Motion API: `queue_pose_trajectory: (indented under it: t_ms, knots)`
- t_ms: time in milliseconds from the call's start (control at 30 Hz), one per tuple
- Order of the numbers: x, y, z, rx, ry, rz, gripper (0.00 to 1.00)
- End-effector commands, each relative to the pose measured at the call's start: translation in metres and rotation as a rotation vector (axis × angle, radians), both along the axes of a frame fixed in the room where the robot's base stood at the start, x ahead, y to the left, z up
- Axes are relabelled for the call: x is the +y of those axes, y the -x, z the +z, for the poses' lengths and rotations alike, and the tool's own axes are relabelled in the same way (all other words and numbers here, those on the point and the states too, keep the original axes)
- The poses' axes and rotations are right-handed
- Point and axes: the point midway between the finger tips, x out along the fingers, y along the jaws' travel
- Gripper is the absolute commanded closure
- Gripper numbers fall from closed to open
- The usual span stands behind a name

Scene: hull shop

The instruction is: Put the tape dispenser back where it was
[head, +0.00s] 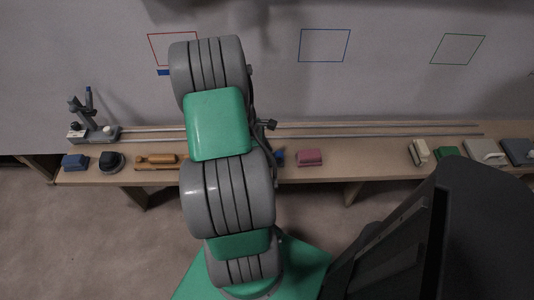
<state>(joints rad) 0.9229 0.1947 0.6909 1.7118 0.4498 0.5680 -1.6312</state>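I cannot pick out the tape dispenser with certainty. A small dark rounded object (111,161) on the left of the bench could be it, but it is too small to tell. A small blue thing (280,157) shows at the right edge of my arm, mostly hidden behind it. My grey and green arm rises through the middle of the head view and covers part of the bench and wall. My gripper cannot be made out; the arm hides whatever lies behind it.
A long wooden bench (360,162) with rails runs along the grey wall. On it are a dark stand (92,122), a blue block (75,162), a wooden tool (155,160), a pink block (310,157) and a green block (446,153).

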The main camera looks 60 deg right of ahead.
Motion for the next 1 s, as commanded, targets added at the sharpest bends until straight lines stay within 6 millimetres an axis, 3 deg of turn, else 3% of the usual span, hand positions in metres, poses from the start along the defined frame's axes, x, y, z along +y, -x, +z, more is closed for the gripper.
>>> queue_pose_trajectory:
  t_ms: [133,167,400,733,1000]
  knots:
    - [0.0,-0.001,0.0,-0.002,0.0,0.002,1.0]
    - [0.0,0.0,0.0,-0.002,0.0,0.001,0.6]
    - [0.0,0.0,0.0,-0.001,0.0,0.001,0.41]
    - [0.001,-0.003,0.008,-0.002,0.001,0.002,0.41]
    - [0.011,-0.025,0.067,-0.005,0.005,0.004,0.41]
